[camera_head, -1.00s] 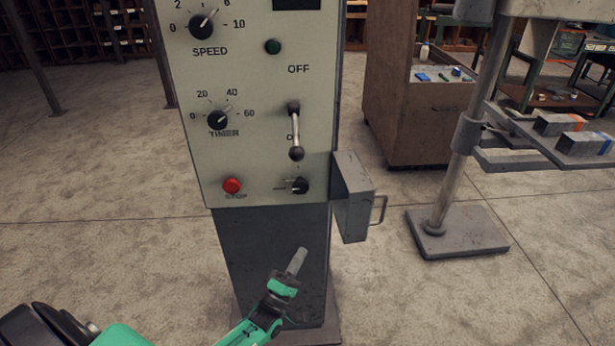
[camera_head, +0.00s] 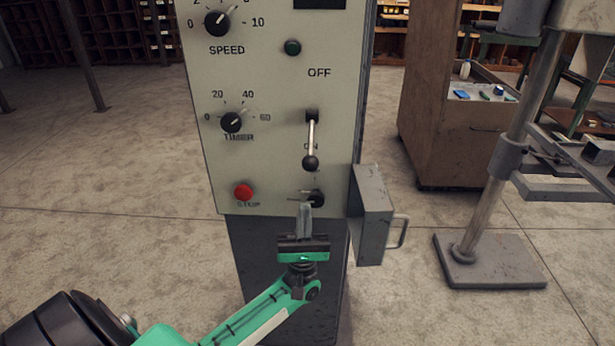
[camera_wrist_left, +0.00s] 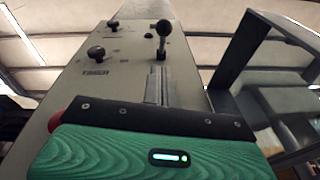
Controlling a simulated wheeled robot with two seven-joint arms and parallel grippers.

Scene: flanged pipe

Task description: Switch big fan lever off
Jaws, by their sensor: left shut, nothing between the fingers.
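The lever (camera_head: 311,140) is a silver rod with a dark ball at its end on the light control panel (camera_head: 270,100). It hangs down from its pivot, below the OFF label, with its ball over the lower label. In the left wrist view the lever (camera_wrist_left: 162,38) stands out from the panel, just beyond the fingers. My left gripper (camera_head: 304,210) is shut and empty, below the lever's ball and in front of the small lower knob, apart from the lever. Its fingers (camera_wrist_left: 157,80) also show in the left wrist view. My right gripper is not in view.
The panel also carries a red stop button (camera_head: 243,191), a timer knob (camera_head: 231,122), a speed knob (camera_head: 217,23) and a green button (camera_head: 293,48). A grey box with a handle (camera_head: 372,215) juts out at the right of the pedestal. A metal stand (camera_head: 490,260) is farther right.

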